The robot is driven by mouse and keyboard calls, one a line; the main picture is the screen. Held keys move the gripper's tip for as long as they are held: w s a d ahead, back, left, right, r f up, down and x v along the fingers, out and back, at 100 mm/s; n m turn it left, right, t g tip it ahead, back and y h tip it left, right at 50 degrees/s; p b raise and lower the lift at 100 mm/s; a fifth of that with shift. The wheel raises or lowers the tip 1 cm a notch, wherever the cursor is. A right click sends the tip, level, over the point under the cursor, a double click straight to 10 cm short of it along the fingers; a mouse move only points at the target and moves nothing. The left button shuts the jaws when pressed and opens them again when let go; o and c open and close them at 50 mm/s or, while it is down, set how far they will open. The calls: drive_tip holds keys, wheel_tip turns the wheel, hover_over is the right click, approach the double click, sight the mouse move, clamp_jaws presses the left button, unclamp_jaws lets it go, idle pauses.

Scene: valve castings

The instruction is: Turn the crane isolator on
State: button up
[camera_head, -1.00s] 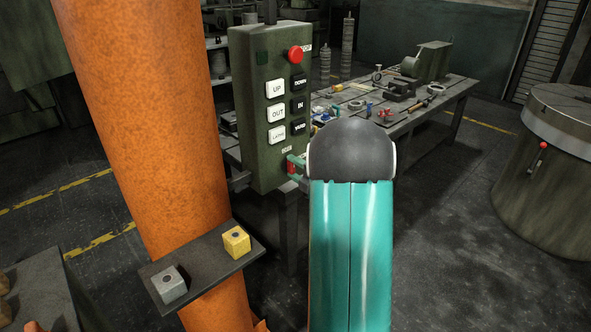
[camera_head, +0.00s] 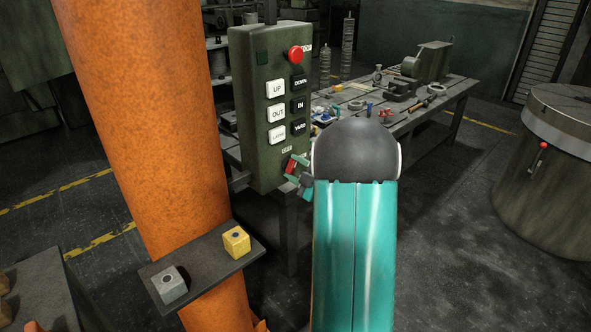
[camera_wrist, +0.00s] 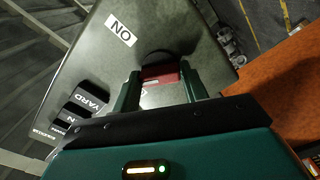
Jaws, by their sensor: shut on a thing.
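The crane isolator is a small red handle (camera_head: 291,166) low on the green pendant box (camera_head: 262,165). In the wrist view the red handle (camera_wrist: 160,73) sits between my two teal fingers, in front of a dark round base. My gripper (camera_wrist: 161,86) is shut on the handle. In the head view my gripper (camera_head: 298,173) shows tilted at the box's lower right, partly hidden by my arm. An ON label (camera_wrist: 121,29) shows upside down beside the handle in the wrist view. I cannot tell exactly which mark the handle points to.
The box carries a red stop button (camera_head: 295,54) and white and black push buttons above the handle. An orange column (camera_head: 150,120) stands close on the left, with a shelf holding a yellow block (camera_head: 236,241) and a grey block (camera_head: 168,284). A cluttered workbench (camera_head: 440,100) stands behind.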

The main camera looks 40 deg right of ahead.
drive_tip(key=m, duration=0.6)
drive_tip(key=shift+s, duration=0.1)
drive_tip(key=m, duration=0.5)
drive_tip(key=shift+m, duration=0.3)
drive_tip(key=shift+f+m, duration=0.1)
drive_tip(key=shift+m, duration=0.2)
drive_tip(key=o, duration=1)
drive_tip(key=s, duration=1.3)
drive_tip(key=shift+s+d, duration=0.2)
drive_tip(key=shift+s, duration=0.15)
